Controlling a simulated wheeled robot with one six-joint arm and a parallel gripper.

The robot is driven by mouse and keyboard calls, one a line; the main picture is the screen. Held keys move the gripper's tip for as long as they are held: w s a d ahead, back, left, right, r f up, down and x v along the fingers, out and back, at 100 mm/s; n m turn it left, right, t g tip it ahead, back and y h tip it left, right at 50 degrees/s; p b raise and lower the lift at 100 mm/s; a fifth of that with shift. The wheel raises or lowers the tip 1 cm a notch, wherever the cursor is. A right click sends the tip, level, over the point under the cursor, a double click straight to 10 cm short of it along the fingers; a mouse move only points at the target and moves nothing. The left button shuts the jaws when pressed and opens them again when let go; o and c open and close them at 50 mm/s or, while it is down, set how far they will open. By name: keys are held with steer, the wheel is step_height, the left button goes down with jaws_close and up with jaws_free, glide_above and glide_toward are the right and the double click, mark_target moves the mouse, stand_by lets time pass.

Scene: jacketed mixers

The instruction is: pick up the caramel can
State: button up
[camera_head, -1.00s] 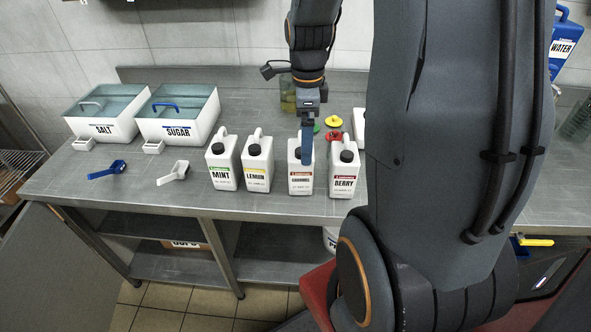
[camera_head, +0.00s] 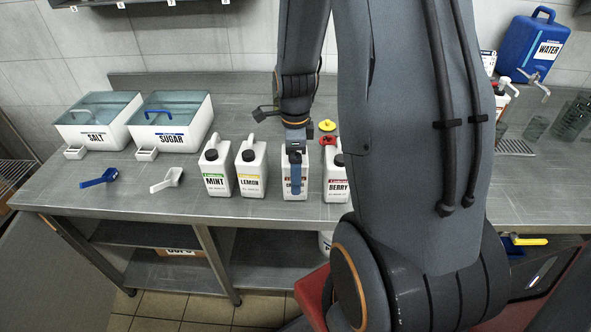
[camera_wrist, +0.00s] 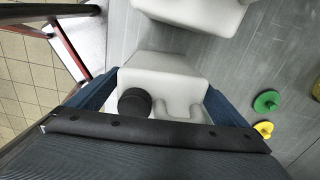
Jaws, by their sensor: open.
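The caramel can is a white jug (camera_head: 294,188) with a dark cap, third in the row of jugs on the steel counter. In the head view my gripper (camera_head: 295,172) hangs over it, and one blue finger crosses its front and hides much of its label. In the wrist view my gripper (camera_wrist: 165,105) is open, with a blue finger on either side of the white jug (camera_wrist: 162,76). Its black cap (camera_wrist: 135,104) and handle lie between the fingers. I cannot tell whether the fingers touch it.
The lemon jug (camera_head: 251,172) stands close on the left, with the mint jug (camera_head: 216,170) beyond it. The berry jug (camera_head: 336,182) stands close on the right, partly behind my arm. Round lids, one yellow (camera_head: 327,126), lie behind. Salt and sugar bins (camera_head: 170,139) stand at left.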

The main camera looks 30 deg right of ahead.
steer(key=shift+f, duration=0.5)
steer(key=shift+r, duration=0.1)
steer(key=c, duration=1.9)
steer(key=shift+o, duration=0.2)
